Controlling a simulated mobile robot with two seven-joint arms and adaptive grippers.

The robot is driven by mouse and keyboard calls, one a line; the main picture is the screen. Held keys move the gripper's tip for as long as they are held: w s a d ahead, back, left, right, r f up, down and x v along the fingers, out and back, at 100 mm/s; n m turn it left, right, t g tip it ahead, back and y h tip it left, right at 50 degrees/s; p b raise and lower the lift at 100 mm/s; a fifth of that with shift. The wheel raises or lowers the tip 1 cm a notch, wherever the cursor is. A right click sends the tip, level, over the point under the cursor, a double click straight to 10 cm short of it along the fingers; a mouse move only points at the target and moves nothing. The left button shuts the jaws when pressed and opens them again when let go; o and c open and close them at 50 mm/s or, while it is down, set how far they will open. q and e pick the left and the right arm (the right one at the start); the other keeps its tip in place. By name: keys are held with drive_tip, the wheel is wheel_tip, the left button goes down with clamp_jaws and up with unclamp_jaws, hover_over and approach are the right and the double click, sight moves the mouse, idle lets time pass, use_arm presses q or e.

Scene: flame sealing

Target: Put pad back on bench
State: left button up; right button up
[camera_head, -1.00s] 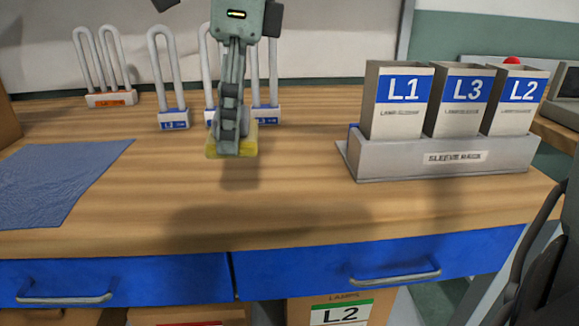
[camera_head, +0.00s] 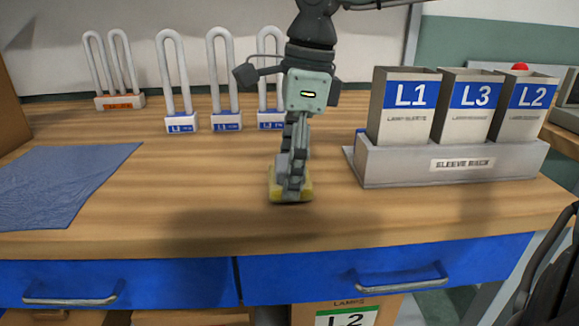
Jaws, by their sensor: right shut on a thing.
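A yellow pad (camera_head: 304,190) is low over the wooden bench (camera_head: 200,195), near the middle and left of the sleeve rack. My right gripper (camera_head: 290,185) points down and is shut on the pad, hiding much of it. I cannot tell whether the pad touches the bench top. My left gripper does not show.
A sleeve rack (camera_head: 400,167) with sleeves marked L1, L3 and L2 stands to the right. Several white U-shaped lamps (camera_head: 222,75) stand behind the gripper. A blue cloth (camera_head: 55,185) lies at the left. The bench between cloth and gripper is clear.

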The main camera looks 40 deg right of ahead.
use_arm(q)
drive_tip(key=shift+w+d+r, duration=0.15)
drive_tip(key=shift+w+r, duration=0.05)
use_arm(e)
drive_tip(key=shift+f, duration=0.15)
drive_tip(key=o, duration=1)
drive_tip(key=shift+r, duration=0.25)
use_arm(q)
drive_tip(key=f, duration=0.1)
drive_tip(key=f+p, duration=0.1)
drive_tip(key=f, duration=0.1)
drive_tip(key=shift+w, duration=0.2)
use_arm(e)
drive_tip(key=r, duration=0.4)
drive_tip(key=d+r, duration=0.1)
drive_tip(key=r, duration=0.3)
drive_tip(key=s+r, duration=0.1)
drive_tip(key=r, duration=0.2)
drive_tip(key=shift+d+r, duration=0.25)
drive_tip(key=shift+r, duration=0.15)
